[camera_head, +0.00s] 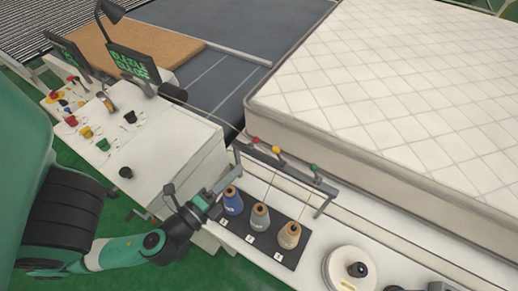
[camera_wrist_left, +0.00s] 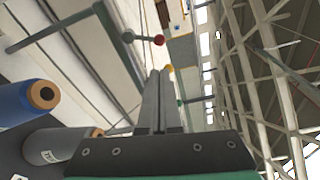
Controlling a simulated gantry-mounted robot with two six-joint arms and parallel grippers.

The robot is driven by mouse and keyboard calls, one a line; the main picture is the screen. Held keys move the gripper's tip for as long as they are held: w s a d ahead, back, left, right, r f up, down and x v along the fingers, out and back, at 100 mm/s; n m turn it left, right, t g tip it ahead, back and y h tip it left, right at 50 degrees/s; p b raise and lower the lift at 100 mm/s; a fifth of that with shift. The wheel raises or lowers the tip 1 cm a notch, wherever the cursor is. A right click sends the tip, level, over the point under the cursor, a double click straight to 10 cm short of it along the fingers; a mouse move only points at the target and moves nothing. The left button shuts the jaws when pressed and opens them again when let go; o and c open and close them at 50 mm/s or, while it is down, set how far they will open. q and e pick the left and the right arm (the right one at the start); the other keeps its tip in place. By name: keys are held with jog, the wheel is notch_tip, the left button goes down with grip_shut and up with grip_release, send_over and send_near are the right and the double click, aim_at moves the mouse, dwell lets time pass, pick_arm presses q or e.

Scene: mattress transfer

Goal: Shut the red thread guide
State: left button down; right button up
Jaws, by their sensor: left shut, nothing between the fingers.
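The red thread guide (camera_head: 255,140) is a small red ball at the left end of a grey rack bar (camera_head: 290,166). In the left wrist view the red ball (camera_wrist_left: 159,40) sits on a short lever, just beyond and left of my fingertips. My left gripper (camera_head: 232,174) is shut and empty, below and left of the red guide. In the left wrist view its fingers (camera_wrist_left: 158,75) are together, apparently apart from the red ball. A yellow guide (camera_head: 275,150) and a green guide (camera_head: 314,168) sit further right on the bar. My right gripper is not in view.
Blue (camera_head: 232,201), grey (camera_head: 260,217) and tan (camera_head: 289,235) thread cones stand on a black mat below the bar. A quilted mattress (camera_head: 400,80) lies behind. A white control desk (camera_head: 165,150) stands left; a white round spool (camera_head: 338,262) is front right.

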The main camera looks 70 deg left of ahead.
aim_at(254, 143)
pick_arm(q)
jog(key=p+x, duration=0.2)
jog(key=x, duration=0.8)
jog(key=shift+p, duration=0.3)
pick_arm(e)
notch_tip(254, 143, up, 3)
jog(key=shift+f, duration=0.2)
pick_arm(q)
jog(key=shift+r, duration=0.1)
jog(key=shift+s+a+r+n, duration=0.1)
jog(key=shift+r+n, duration=0.05)
jog(key=shift+n, duration=0.15)
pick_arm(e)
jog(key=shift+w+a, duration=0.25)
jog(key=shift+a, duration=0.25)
